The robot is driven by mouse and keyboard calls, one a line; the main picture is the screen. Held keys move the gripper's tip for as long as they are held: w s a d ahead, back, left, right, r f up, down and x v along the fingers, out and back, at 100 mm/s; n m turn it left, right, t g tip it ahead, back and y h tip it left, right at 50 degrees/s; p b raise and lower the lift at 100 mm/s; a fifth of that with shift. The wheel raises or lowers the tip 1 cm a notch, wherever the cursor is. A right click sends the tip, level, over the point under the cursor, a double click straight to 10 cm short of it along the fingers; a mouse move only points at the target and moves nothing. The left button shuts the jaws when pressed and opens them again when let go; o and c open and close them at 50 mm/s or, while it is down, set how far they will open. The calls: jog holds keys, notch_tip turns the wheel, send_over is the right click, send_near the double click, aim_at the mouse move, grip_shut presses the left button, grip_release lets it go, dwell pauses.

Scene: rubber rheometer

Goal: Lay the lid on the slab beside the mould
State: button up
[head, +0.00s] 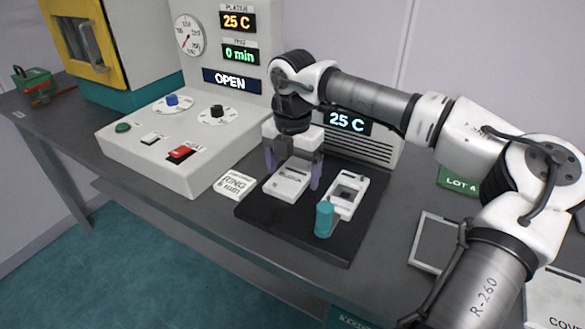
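The lid (287,184), a pale lettered plate, is at the left part of the dark slab (291,234). It looks flat on the slab or very close above it. The mould (356,184), a pale block with a square opening, lies on the slab to the right, apart from the lid. My gripper (293,178) points down over the lid, one purple finger at each side of it. Whether the fingers press on the lid or stand just clear of it cannot be told. The gripper body hides the lid's far end.
A grey-framed tray (432,240) lies to the right. The slab's front strip is clear.

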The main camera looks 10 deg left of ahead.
aim_at(293, 175)
jog(key=shift+r, duration=0.15)
notch_tip(293, 175, up, 12)
jog(key=shift+r, duration=0.1)
dwell(0.5)
